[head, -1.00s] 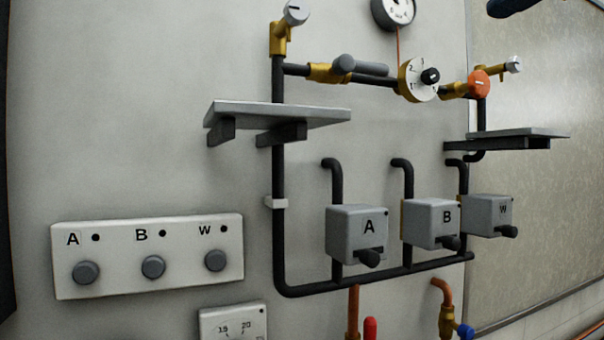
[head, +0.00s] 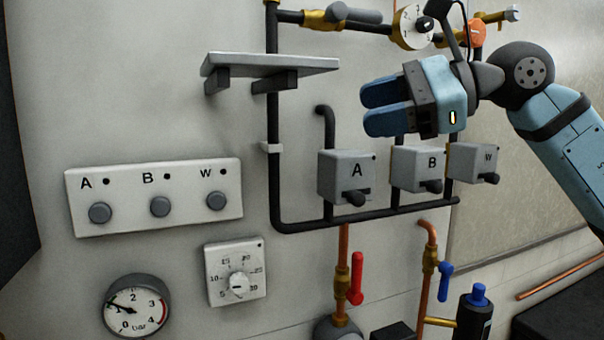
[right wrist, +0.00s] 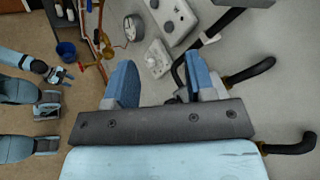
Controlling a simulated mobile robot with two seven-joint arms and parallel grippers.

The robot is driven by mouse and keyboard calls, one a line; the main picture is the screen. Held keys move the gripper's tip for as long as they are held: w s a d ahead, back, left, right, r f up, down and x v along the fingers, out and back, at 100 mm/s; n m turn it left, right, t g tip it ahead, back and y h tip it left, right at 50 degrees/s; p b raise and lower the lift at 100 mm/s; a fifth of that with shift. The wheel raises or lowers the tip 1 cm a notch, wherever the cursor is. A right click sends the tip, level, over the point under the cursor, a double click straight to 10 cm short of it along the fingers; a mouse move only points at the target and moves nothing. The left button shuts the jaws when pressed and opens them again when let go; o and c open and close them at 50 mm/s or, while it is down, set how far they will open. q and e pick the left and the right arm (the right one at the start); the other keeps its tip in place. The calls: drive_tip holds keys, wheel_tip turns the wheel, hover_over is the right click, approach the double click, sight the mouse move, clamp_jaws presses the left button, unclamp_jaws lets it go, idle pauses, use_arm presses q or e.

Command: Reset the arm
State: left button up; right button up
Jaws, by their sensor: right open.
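My right gripper (head: 366,108) is in the head view, in front of the wall pipes above boxes A and B. Its blue fingers point left, open, with nothing between them. Its arm comes in from the right edge. In the right wrist view the two blue fingers (right wrist: 162,80) stand apart with the grey wall and panel between and behind them. My left gripper is not in the head view. Blue arm parts of mine (right wrist: 30,92) show at the left of the right wrist view, too small to tell their jaw state.
Valve boxes A (head: 340,176), B (head: 416,172) and W (head: 472,164) sit on a black pipe loop. A shelf (head: 270,64), button panel (head: 152,192), thermostat dial (head: 236,266) and pressure gauge (head: 136,306) are to the left. Red (head: 356,280) and blue (head: 445,280) valve levers are below.

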drive_tip(key=w+d+f+n+t+p, duration=0.2)
drive_tip(key=f+n+t, duration=0.5)
drive_tip(key=f+n, duration=1.1)
drive_tip(key=w+d+f+n+t+p, duration=0.2)
drive_tip(key=f+n+t, duration=0.5)
drive_tip(key=f+n, duration=1.05)
drive_tip(key=s+d+f+m+h, duration=0.25)
drive_tip(key=f+m+h, duration=0.2)
drive_tip(key=f, duration=0.35)
drive_tip(key=s+d+f+m+h, duration=0.1)
drive_tip(key=s+f+m+h, duration=0.4)
drive_tip(key=f, duration=0.4)
drive_tip(key=s+d+f+m+g+h+p, duration=0.1)
drive_tip(key=s+f+m+g, duration=0.6)
drive_tip(key=s+f, duration=0.9)
drive_tip(key=shift+s+d+f+m+h+p, duration=0.3)
drive_tip(key=shift+s+d+f+m+h, duration=0.25)
drive_tip(key=shift+m, duration=0.55)
drive_tip(key=shift+d+r, duration=0.1)
drive_tip(key=shift+r, duration=0.1)
drive_tip(key=shift+c, duration=0.7)
